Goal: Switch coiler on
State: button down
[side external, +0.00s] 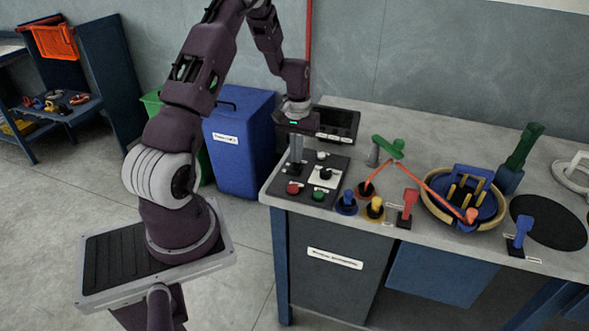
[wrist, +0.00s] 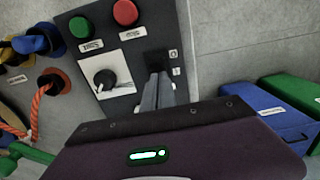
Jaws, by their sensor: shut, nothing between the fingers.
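A dark control panel (side external: 305,201) lies at the left end of the bench. It carries a red button (side external: 293,188), a green button (side external: 318,195) and a black rotary knob (side external: 326,174) on a white plate. The wrist view also shows the red button (wrist: 125,12), the green button (wrist: 80,27) and the knob (wrist: 104,80). A black switch (wrist: 156,58) with small markings beside it is partly hidden behind my fingers. My gripper (wrist: 159,78) is shut and empty, pointing down over this switch; I cannot tell whether it touches. A round tub (side external: 431,207) with yellow pegs, possibly the coiler, stands right.
Orange rope (side external: 428,182) runs past a green-topped post (side external: 388,147) to the tub. Blue and yellow knobs (side external: 375,208) and a red lever (side external: 408,203) line the front edge. A dark display box (side external: 338,124) stands behind the panel. A blue bin (side external: 238,150) is left of the bench.

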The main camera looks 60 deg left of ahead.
jog(key=shift+f, duration=0.5)
jog(key=shift+r, duration=3.55)
jog(key=s+d+r+m+t, duration=0.1)
jog(key=s+d+r+m, duration=0.1)
jog(key=d+r, duration=0.7)
jog(key=s+d+r+m+t, duration=0.2)
jog(key=s+d+r+m, duration=0.1)
jog(key=d+r, duration=0.6)
jog(key=s+d+r+m+t, duration=0.1)
jog(key=s+d+m, duration=0.3)
jog(key=s+d, duration=0.6)
jog(key=s+t, duration=0.1)
jog(key=s, duration=0.2)
jog(key=shift+s+r+t, duration=0.2)
jog(key=shift+t, duration=0.1)
